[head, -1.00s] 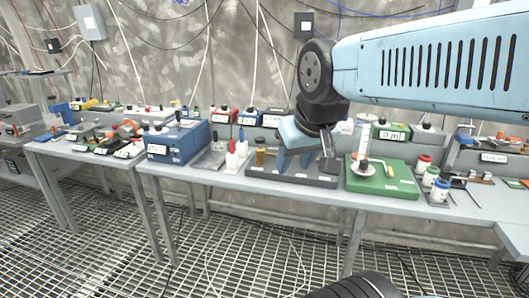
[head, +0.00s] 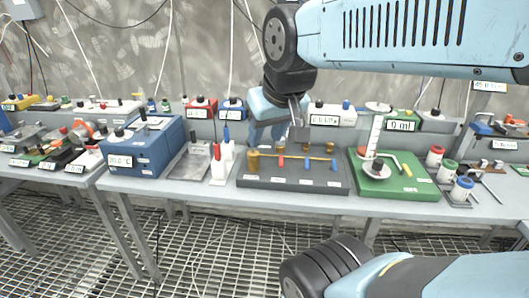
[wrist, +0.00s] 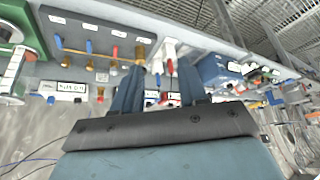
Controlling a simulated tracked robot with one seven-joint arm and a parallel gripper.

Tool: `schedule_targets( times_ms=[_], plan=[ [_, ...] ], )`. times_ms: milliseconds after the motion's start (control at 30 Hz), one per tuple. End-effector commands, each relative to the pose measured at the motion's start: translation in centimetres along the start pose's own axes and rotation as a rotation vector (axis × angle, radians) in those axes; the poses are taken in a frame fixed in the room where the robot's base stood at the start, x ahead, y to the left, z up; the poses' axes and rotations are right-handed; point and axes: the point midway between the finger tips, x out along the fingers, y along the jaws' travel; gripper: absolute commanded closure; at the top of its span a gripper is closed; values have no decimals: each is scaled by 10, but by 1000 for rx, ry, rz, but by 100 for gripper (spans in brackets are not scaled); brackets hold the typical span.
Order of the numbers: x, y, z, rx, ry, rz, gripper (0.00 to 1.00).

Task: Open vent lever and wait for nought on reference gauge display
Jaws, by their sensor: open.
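A dark manifold board (head: 290,183) lies on the bench. It carries a brass cylinder (head: 253,162) at its left end, a thin brass pipe, a red lever (head: 281,162) and blue levers (head: 334,164). I cannot tell which one is the vent lever. A white display box (head: 330,118) stands behind the board; its digits are too small to read surely. My gripper (head: 266,136) is open and empty, above the board's back left part. In the wrist view, my gripper's fingers (wrist: 157,85) point toward the bench, with the brass cylinder (wrist: 141,52) near the left finger.
White bottles (head: 223,160) with red and blue tops and a blue bath box (head: 147,145) stand left. Several capped jars (head: 447,172) stand at right.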

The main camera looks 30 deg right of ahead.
Motion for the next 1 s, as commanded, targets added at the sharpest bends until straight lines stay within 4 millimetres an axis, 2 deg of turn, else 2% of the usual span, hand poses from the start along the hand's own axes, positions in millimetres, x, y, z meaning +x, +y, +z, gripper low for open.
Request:
schedule_targets(
  times_ms=[233,367,467,667,1000],
  plan=[
    [0,0,0,0,0,0,57],
    [2,2,-7,12,-12,2,57],
    [8,9,-19,35,-38,8,57],
    [30,30,-58,108,-113,24,57],
    [88,74,-118,245,-247,55,57]
  ],
)
